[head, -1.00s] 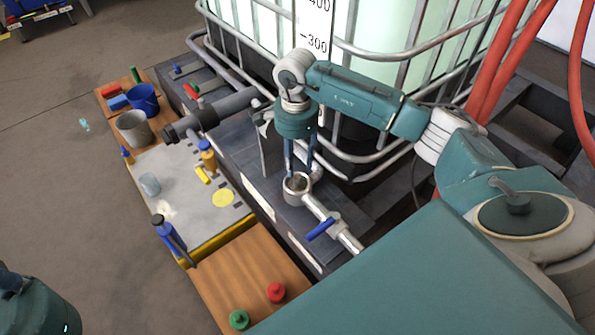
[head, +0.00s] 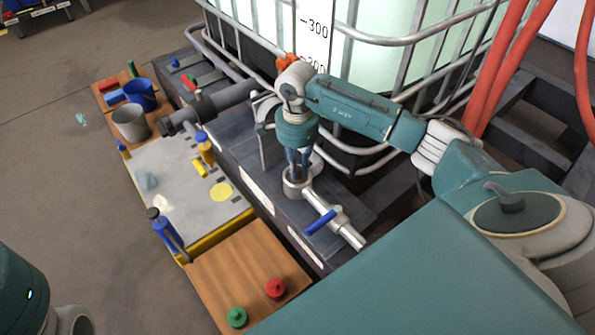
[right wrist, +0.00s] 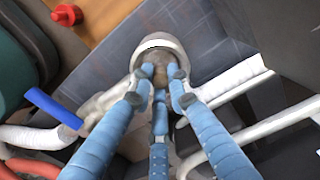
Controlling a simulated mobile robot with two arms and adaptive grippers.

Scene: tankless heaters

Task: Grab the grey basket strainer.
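My right gripper (head: 298,165) points down at the round, open-topped metal strainer housing (head: 296,187) on the dark ledge. In the right wrist view its blue fingers (right wrist: 160,78) come together at the mouth of the housing (right wrist: 205,62). A small grey-brown piece (right wrist: 159,76), perhaps the grey basket strainer, shows between the fingertips. The fingers hide most of it, and I cannot tell whether they grip it. Only part of my left arm shows at the lower left of the head view; its gripper is out of view.
A pipe with a blue valve handle (head: 320,222) runs from the housing. The caged tank (head: 262,25) stands close behind. At the left, a workbench holds a blue bucket (head: 140,95), a grey bucket (head: 129,124) and bottles. Red hoses (head: 505,65) hang at the right.

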